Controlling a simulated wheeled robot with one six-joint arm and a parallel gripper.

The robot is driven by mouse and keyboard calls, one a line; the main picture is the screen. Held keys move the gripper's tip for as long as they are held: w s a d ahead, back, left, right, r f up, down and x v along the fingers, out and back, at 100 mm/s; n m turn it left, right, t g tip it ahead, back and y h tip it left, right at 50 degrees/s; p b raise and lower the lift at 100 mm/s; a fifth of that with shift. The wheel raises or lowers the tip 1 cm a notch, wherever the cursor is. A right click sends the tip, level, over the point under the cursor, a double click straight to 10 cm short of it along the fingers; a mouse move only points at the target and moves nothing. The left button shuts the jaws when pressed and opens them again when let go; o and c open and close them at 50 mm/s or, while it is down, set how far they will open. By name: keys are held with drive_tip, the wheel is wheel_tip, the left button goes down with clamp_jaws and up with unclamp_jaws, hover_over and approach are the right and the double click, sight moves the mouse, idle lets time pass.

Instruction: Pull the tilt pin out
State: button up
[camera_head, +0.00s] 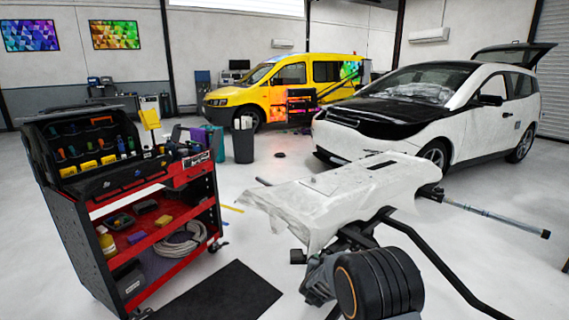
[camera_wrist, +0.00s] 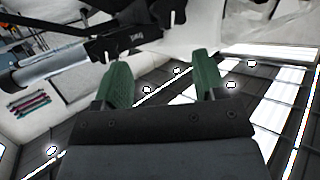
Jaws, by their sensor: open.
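My gripper (camera_wrist: 163,66) shows in the wrist view with two green fingers, apart and with nothing between them. Past the fingertips is a black bracket (camera_wrist: 125,36) with small white lettering, joined to a grey tube (camera_wrist: 45,68). A small black part (camera_wrist: 160,12) with a pale strip sits near the top of that view, close to the bracket. I cannot tell for sure which part is the tilt pin. In the head view a white panel (camera_head: 330,197) lies on a black tube stand (camera_head: 425,245). My arm hides part of the stand, and my fingers cannot be made out there.
A red and black tool cart (camera_head: 150,235) stands at left, with a dark mat (camera_head: 222,293) beside it. A telescoping bar (camera_head: 495,216) sticks out right of the stand. A white car (camera_head: 470,125), a yellow van (camera_head: 270,85) and a bin (camera_head: 243,145) stand behind. Floor between cart and panel is mostly clear.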

drive_tip(key=s+a+r+n+g+y+p, duration=0.1)
drive_tip(key=s+r+n+g+y+p, duration=0.15)
drive_tip(key=s+r+p, duration=0.65)
drive_tip(key=s+a+r+n+g+y+p, duration=0.1)
drive_tip(key=s+a+r+y, duration=0.2)
drive_tip(key=r, duration=1.1)
drive_tip(key=s+d+r+g+p, duration=0.2)
drive_tip(key=s+r+p, duration=0.1)
drive_tip(key=s, duration=0.4)
drive_tip(key=s+d+r+n+g+p, duration=0.1)
drive_tip(key=s+d+r+g+p, duration=0.1)
drive_tip(key=s, duration=0.5)
drive_tip(key=s+d+r+g+p, duration=0.2)
drive_tip(key=s+r+p, duration=0.2)
drive_tip(key=s, duration=0.3)
drive_tip(key=shift+s+d+r+n+h, duration=0.15)
drive_tip(key=shift+s+r+n+h, duration=0.1)
drive_tip(key=shift+s+n+h, duration=0.1)
